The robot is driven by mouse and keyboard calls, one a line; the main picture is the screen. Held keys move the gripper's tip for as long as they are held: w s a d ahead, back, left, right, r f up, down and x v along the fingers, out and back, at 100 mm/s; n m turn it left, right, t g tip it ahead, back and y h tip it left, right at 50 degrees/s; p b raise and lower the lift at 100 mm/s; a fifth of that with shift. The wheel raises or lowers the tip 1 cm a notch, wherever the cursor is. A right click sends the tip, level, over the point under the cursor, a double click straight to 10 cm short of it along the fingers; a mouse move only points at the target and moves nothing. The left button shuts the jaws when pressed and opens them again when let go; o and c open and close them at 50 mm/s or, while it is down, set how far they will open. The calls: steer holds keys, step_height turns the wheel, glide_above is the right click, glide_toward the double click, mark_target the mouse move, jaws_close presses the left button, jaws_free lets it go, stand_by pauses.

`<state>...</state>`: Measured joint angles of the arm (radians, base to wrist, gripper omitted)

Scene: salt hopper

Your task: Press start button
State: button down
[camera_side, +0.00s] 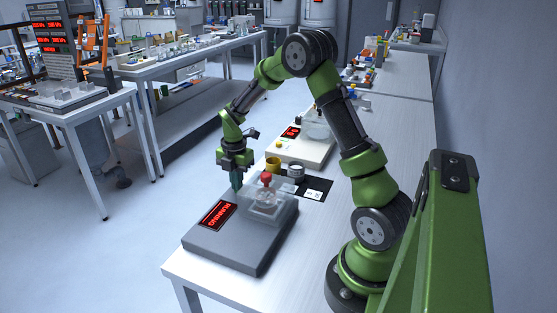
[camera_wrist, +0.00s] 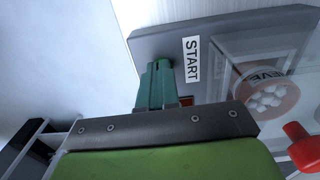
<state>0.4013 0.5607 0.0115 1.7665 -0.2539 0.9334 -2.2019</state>
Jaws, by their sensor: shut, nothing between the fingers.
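A dark grey machine (camera_side: 235,246) sits on the near end of the bench, with a red-lit display (camera_side: 217,215) that appears to read RUNNING. In the wrist view, a START label (camera_wrist: 191,60) is on the machine's top (camera_wrist: 158,43). A small red patch (camera_wrist: 186,100), possibly the start button, shows beside the fingers, mostly hidden. My gripper (camera_side: 238,187) points down at the machine's far left edge, its teal fingers shut and empty. The fingers (camera_wrist: 158,70) also show in the wrist view, beside the label. Whether they touch the button cannot be told.
A clear cover (camera_side: 284,212) with a red knob (camera_side: 266,178) stands on the machine, right of my gripper. A yellow cup (camera_side: 273,164) and a grey container (camera_side: 296,171) stand behind it. A white device (camera_side: 305,150) is farther back. Open floor lies left of the bench.

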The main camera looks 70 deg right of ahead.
steer(key=shift+s+a+f, duration=0.1)
steer(key=shift+s+f, duration=0.2)
steer(key=shift+f, duration=0.4)
step_height(320, 180, up, 15)
steer(key=shift+w, duration=0.3)
